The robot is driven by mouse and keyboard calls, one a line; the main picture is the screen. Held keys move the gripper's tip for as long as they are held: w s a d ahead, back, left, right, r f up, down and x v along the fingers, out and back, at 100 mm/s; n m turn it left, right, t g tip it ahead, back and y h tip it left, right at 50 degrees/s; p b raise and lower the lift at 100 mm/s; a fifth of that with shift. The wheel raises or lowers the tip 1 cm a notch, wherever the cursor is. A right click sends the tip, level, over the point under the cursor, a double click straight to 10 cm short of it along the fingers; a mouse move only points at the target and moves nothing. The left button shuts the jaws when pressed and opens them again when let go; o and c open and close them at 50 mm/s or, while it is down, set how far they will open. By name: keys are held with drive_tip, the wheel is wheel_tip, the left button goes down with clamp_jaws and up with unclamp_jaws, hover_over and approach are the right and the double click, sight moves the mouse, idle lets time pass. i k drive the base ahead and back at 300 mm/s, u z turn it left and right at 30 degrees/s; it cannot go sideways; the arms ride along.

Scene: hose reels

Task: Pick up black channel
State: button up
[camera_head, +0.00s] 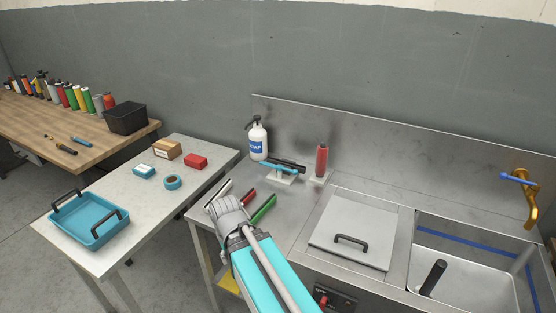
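Several channel-like strips lie on the steel counter left of the sink. A pale one with dark edges (218,190), a red one (249,198) and a green one (263,208) show beside my wrist. A long black piece (290,162) lies farther back, behind a teal tool on a small pale stand. I cannot tell for sure which piece is the black channel; one may be partly hidden by my wrist. My gripper (211,207) is over the counter's left front part, at the near ends of the strips. Its fingers are mostly hidden behind my grey wrist.
A soap bottle (258,140) and a red cylinder (321,160) stand at the back of the counter. A lidded section (352,226) and a sink (463,262) with a black cylinder (433,278) lie right. A side table holds a teal tray (112,232) and small boxes.

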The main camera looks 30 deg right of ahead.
sight(301, 169)
drive_tip(key=z, duration=0.4)
drive_tip(key=i, duration=0.8)
drive_tip(key=z, duration=0.6)
drive_tip(key=k, duration=0.9)
drive_tip(key=z, duration=0.15)
drive_tip(key=i, duration=0.75)
